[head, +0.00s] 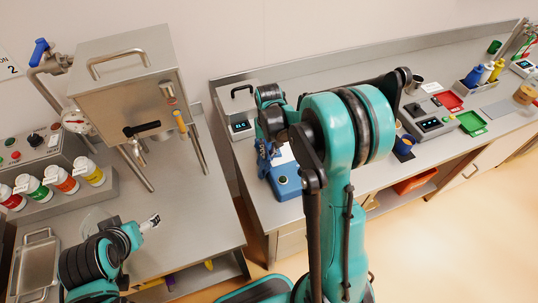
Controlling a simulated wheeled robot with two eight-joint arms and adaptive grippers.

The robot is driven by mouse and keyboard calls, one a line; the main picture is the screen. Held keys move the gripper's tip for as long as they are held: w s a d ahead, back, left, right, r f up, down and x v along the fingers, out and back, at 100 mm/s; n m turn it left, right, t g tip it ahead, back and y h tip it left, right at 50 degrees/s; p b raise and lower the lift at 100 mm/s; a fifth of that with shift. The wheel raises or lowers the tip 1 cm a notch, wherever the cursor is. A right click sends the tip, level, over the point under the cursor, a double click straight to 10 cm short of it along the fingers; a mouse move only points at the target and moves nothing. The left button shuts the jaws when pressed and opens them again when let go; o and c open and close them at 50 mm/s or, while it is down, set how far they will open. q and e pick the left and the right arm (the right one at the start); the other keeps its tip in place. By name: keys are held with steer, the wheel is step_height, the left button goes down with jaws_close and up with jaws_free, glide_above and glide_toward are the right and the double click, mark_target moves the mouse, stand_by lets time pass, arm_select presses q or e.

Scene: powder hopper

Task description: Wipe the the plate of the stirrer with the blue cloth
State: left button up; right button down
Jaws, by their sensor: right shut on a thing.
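The stirrer (286,181) is a blue unit with a pale plate, on the right-hand bench near its left front corner. My right arm crosses the middle of the head view, and its gripper (265,152) points down at the left edge of the stirrer's plate. The right gripper is shut on a small blue thing, apparently the blue cloth (263,162); its shape is mostly hidden. I cannot tell whether the cloth touches the plate. My left gripper (154,221) is over the left bench, away from the stirrer; its fingers are too small to judge.
A steel hopper (130,85) stands on the left bench beside several capped bottles (62,179) and a steel tray (36,262). A grey box with a display (239,128) stands just behind the stirrer.

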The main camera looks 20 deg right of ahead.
steer(key=shift+d, duration=0.2)
step_height(320, 180, up, 12)
steer(key=p, duration=0.8)
step_height(320, 180, up, 10)
steer(key=p, duration=0.6)
steer(key=shift+p, duration=0.4)
